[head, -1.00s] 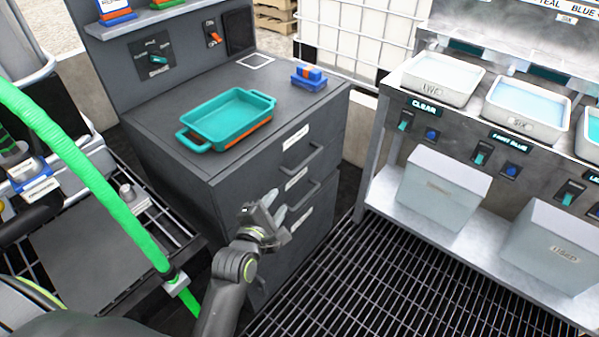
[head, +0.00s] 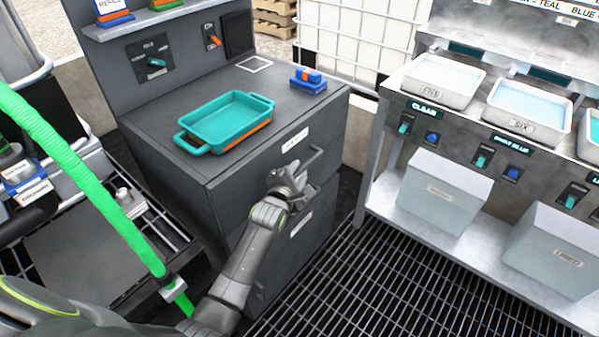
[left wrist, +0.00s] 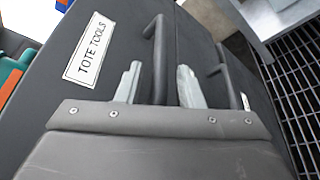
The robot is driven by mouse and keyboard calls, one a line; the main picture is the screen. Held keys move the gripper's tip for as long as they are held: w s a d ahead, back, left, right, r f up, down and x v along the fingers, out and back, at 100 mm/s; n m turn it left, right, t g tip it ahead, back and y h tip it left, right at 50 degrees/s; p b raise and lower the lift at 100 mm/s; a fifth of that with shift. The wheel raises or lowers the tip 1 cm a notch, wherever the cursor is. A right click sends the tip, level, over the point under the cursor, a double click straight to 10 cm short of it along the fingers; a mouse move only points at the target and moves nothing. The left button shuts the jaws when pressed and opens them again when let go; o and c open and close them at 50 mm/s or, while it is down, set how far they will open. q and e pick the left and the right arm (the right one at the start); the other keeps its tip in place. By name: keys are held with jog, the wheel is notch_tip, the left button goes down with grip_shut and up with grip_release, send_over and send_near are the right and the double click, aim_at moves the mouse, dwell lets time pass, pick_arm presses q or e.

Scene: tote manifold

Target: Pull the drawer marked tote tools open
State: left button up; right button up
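The drawer marked tote tools is the top drawer of the dark grey cabinet and looks closed. Its white label (left wrist: 90,50) reads TOTE TOOLS in the left wrist view; in the head view the label (head: 294,138) is too small to read. Its dark bar handle (left wrist: 156,50) also shows in the head view (head: 314,157). My left gripper (head: 290,180) is at the drawer front. In the left wrist view my left gripper (left wrist: 158,85) is open, with one finger on each side of the handle and a gap to each. My right gripper is not in view.
A teal tray (head: 228,120) and a blue-and-orange block (head: 308,80) stand on the cabinet top. A lower drawer's handle (left wrist: 234,78) is close by the right finger. A bench with tubs (head: 442,80) stands at right. The grated floor (head: 350,270) before the cabinet is clear.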

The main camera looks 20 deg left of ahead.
pick_arm(q)
jog(key=shift+x, duration=0.95)
grip_shut()
